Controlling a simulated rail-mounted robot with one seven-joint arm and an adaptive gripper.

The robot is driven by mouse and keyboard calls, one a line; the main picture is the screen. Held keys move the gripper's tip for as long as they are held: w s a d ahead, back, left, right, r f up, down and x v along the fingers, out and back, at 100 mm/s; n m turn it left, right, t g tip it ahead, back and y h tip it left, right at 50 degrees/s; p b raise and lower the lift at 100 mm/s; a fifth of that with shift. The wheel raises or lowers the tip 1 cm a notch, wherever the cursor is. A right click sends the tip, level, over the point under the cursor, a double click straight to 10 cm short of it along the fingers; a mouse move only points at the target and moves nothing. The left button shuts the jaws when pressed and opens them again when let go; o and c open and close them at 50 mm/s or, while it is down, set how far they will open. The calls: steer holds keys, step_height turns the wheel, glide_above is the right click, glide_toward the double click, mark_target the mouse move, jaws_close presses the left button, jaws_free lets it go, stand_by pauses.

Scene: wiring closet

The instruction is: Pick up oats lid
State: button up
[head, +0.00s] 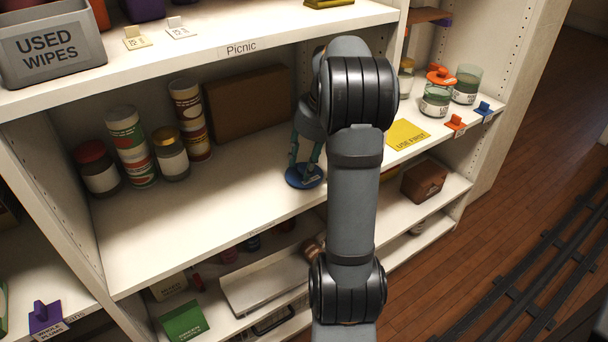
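A round blue lid (306,179) lies flat on the middle shelf, left of my upright arm. A small pale marking shows on it, too small to read, so I cannot confirm that it is the oats lid. My gripper (305,166) points down over the lid, with its fingertips at or just above the lid's top. The fingers look slightly apart, but any grip between them is too small to make out. My arm hides the shelf to the right of the lid.
Several jars and cans (127,145) and a brown box (246,102) stand at the back left. A yellow card (407,134) and a jar with an orange lid (437,92) are at right. The shelf's front left is clear.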

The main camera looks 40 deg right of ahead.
steer(key=shift+f, duration=0.1)
steer(key=shift+c, duration=1.3)
jaws_close()
